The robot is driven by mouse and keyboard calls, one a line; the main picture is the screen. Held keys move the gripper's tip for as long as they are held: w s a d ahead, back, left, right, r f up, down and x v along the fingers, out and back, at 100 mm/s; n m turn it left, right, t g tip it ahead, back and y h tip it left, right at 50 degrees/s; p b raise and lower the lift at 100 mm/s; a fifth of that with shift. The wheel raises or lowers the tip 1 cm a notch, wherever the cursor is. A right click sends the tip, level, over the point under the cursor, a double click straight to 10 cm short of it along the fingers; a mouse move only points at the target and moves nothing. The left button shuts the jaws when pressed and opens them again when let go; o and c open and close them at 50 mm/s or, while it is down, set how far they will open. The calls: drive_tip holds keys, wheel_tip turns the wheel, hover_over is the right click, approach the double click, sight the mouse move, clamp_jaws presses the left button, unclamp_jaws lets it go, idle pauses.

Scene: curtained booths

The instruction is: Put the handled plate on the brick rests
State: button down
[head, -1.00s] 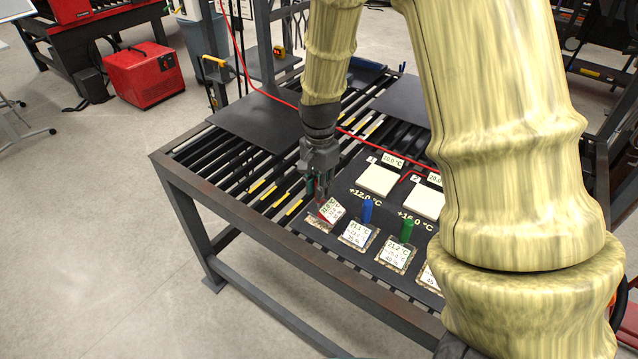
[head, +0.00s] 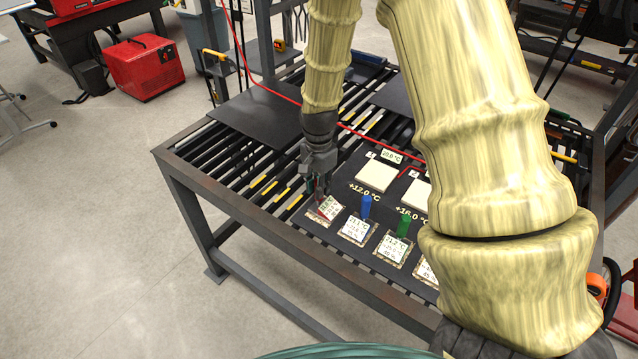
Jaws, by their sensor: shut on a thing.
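My gripper (head: 320,186) points down at the near left of the black mat and is shut on a small plate with a white label (head: 329,209). A red part shows at this plate's edge; its handle is mostly hidden by the fingers. The plate sits askew, over or just above a mottled, brick-like rest (head: 314,219); I cannot tell whether they touch. To its right, a plate with a blue handle (head: 366,207) and one with a green handle (head: 403,226) sit on similar mottled rests. Another labelled plate (head: 426,270) is partly hidden by my arm.
Two white square pads (head: 376,176) lie behind the plates, marked +12.0 °C and +16.0 °C. The mat lies on a slatted metal table (head: 215,183). A red cable (head: 362,137) crosses behind the pads. Dark flat sheets (head: 250,115) lie at the back. My arm hides the right side.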

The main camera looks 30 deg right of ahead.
drive_tip(key=shift+f, duration=0.1)
drive_tip(key=c, duration=1.3)
unclamp_jaws()
drive_tip(key=shift+r, duration=0.25)
wheel_tip(320, 180, up, 12)
drive_tip(key=b, duration=0.4)
drive_tip(key=shift+f, duration=0.1)
